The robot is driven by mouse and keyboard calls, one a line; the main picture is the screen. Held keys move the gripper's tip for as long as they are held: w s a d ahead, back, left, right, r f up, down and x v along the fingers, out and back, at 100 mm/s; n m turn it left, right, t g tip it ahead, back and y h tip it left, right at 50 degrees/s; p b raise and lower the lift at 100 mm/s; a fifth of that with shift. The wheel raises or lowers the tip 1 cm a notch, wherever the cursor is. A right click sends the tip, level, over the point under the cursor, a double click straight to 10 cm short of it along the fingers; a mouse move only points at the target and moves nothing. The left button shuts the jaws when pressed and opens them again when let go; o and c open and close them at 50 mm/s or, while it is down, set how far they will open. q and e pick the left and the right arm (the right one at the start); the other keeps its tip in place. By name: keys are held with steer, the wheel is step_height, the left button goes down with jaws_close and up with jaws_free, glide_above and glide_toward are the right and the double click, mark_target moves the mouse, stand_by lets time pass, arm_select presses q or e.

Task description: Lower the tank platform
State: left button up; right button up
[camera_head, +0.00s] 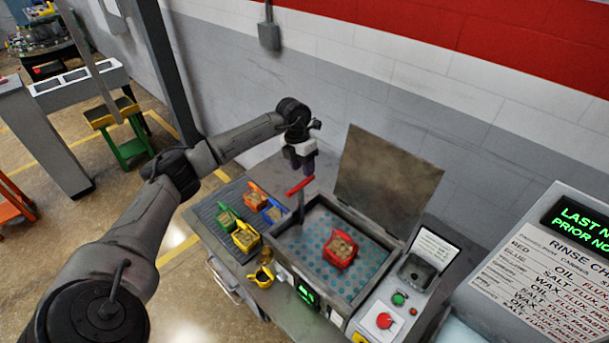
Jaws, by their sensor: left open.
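The tank (284,244) is an open grey metal box on the bench, with its brown hinged lid (385,180) raised. Inside is the tank platform (318,222), a teal perforated plate. A red basket (340,250) of tan pieces sits on it. A red bar handle (300,186) on a grey upright stands at the tank's left back side. My left gripper (303,170) points down just above the red handle and looks apart from it; its jaws are open and small in the picture. My right gripper is out of view.
Green, orange, blue and yellow small baskets (246,236) stand on a dark ribbed mat left of the tank. A control panel with a red button (384,320) and green button (398,298) is at right. A rinse chart sign (550,265) stands farther right.

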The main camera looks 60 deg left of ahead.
mark_target(305, 180)
arm_select(q)
steer(key=shift+w+d+f+p, duration=0.1)
steer(key=shift+d+f+p, duration=0.1)
steer(key=shift+f, duration=0.9)
steer(key=shift+d+f+p, duration=0.15)
steer(key=shift+d+f, duration=0.05)
steer(key=shift+f, duration=0.85)
jaws_close()
